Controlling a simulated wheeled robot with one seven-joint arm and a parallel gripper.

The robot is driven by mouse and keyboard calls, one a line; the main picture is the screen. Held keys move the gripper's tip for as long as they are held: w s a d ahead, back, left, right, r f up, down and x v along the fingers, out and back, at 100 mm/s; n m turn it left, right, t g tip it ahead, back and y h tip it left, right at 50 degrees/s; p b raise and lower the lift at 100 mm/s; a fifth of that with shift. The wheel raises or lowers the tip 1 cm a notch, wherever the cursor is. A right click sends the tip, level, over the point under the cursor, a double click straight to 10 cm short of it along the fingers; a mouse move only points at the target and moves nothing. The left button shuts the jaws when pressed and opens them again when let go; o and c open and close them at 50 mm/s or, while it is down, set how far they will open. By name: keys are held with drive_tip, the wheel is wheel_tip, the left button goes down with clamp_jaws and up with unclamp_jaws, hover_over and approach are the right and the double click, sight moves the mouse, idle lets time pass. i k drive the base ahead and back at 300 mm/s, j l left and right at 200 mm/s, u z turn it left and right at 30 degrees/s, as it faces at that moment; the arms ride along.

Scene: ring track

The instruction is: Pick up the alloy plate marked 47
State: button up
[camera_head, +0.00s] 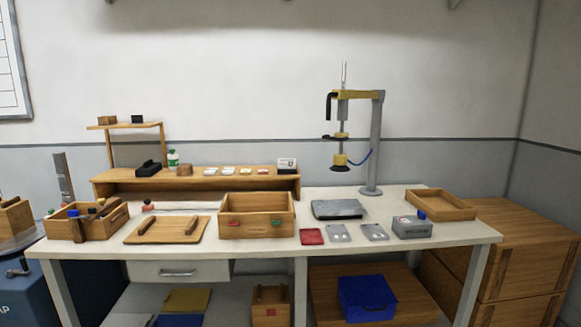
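Two small grey metal plates lie flat on the front right part of the white workbench (280,262). The left grey plate (338,233) and the right grey plate (374,232) lie side by side, a short gap apart, each with light round spots. Any number on them is too small to read, so I cannot tell which is marked 47. A red plate (311,236) lies just left of them. My gripper is not in view.
A grey box with a blue knob (412,228) stands right of the plates, and a grey slab (338,209) lies behind them. A wooden box (257,227) stands left, an empty wooden tray (440,204) right. A press stand (375,150) rises at the back.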

sight(336, 232)
drive_tip(key=i+l, duration=0.7)
drive_tip(key=l, duration=0.15)
